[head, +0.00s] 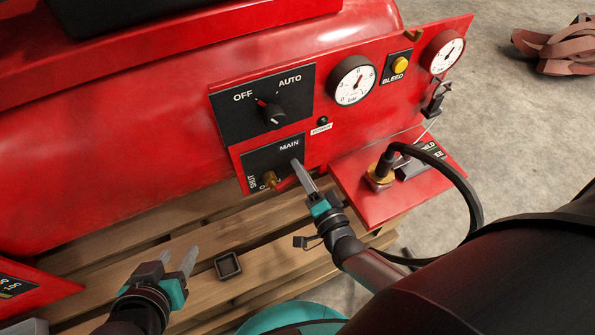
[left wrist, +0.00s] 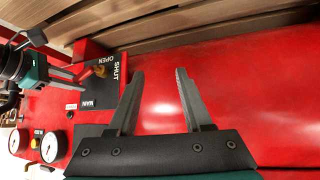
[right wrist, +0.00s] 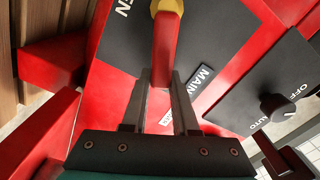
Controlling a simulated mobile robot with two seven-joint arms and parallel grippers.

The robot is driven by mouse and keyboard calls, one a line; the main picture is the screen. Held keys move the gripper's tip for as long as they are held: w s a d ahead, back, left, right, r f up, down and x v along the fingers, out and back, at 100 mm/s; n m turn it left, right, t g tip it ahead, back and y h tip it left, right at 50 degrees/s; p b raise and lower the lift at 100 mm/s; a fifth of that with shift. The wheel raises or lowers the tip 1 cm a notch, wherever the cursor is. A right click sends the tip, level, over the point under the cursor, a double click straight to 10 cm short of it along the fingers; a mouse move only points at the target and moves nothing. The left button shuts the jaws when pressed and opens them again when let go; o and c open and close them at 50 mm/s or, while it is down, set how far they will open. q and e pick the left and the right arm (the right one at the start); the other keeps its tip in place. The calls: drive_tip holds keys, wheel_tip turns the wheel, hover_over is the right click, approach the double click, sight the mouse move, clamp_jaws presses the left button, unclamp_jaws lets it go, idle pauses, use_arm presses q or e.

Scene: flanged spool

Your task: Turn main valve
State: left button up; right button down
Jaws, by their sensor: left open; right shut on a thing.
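The main valve has a brass body (head: 270,180) on a black panel marked MAIN (head: 290,146), with SHUT and OPEN lettering. Its red lever handle (right wrist: 163,50) shows in the right wrist view, running from the brass hub down between my fingers. My right gripper (head: 297,166) is shut on that handle; in the head view its fingers hide most of the handle. The valve also shows in the left wrist view (left wrist: 100,70), beside my right gripper's fingers. My left gripper (head: 178,252) is open and empty, over the pallet, below and left of the valve.
An OFF/AUTO knob (head: 273,114) sits above the valve. Gauges (head: 352,80) and a yellow BLEED button (head: 400,65) are to the right. A black hose (head: 460,185) loops beside my right arm. A small dark square cup (head: 228,265) rests on the wooden pallet (head: 200,225).

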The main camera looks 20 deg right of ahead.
use_arm(q)
drive_tip(key=w+d+r+t+h+b, duration=0.1)
drive_tip(key=d+r+t+h+b, duration=0.1)
drive_tip(key=d+t, duration=0.4)
drive_tip(key=shift+w+r+h+b, duration=0.15)
drive_tip(key=shift+w+h+b, duration=0.1)
drive_tip(key=shift+h+b, duration=0.3)
use_arm(e)
drive_tip(key=shift+d+f+m, duration=0.15)
drive_tip(key=shift+f+m, duration=0.7)
drive_tip(key=shift+m, duration=0.45)
drive_tip(key=shift+d+f+m, duration=0.1)
drive_tip(key=shift+f+m, duration=0.75)
drive_tip(key=shift+m, duration=0.45)
drive_tip(key=c, duration=0.7)
unclamp_jaws()
drive_tip(key=shift+r, duration=0.1)
